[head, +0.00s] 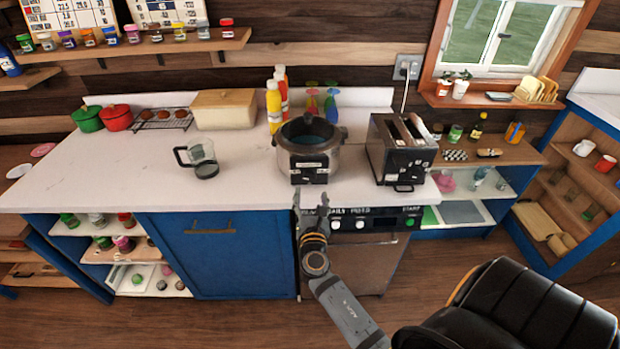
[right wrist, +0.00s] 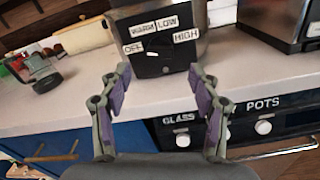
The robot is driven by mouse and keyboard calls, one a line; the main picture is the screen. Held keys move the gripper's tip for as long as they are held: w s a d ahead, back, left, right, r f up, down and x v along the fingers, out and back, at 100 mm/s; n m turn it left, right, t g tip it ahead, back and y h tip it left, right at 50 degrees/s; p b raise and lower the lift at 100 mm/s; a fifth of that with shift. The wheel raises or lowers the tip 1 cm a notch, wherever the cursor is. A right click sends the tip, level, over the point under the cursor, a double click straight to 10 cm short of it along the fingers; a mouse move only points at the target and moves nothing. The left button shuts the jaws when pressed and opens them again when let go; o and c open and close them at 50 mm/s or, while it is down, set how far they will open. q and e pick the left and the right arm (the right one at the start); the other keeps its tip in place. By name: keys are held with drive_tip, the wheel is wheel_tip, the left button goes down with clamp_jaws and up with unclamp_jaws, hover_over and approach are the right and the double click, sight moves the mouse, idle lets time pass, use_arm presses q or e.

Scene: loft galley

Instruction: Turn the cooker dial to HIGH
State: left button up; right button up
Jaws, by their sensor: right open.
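The cooker (head: 340,157), a round grey pot with a dark interior, stands on the white counter at its front edge. Its black control panel (right wrist: 158,55) faces me in the right wrist view, with labels OFF at left, LOW at upper right and HIGH at right; another label is blurred. The dark dial (right wrist: 165,45) has a small white mark on its left, OFF side. My right gripper (head: 311,203) is open and empty, just in front of and below the panel. Its fingers (right wrist: 160,78) straddle the panel's lower part in the picture, apart from the dial. My left gripper is not in view.
A toaster (head: 395,147) stands right of the cooker, a glass jug (head: 203,160) left. Yellow and red bottles (head: 274,104) stand behind. Below the counter is an appliance with knobs (right wrist: 264,127) labelled POTS and GLASS. A black chair (head: 510,312) is at lower right.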

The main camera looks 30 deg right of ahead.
sight(310, 179)
drive_tip(key=p+x, duration=0.1)
drive_tip(key=x, duration=0.6)
drive_tip(key=shift+w+d, duration=0.2)
drive_tip(key=shift+w, duration=0.2)
drive_tip(key=shift+f, duration=0.1)
drive_tip(key=shift+c, duration=0.2)
drive_tip(key=c, duration=1.1)
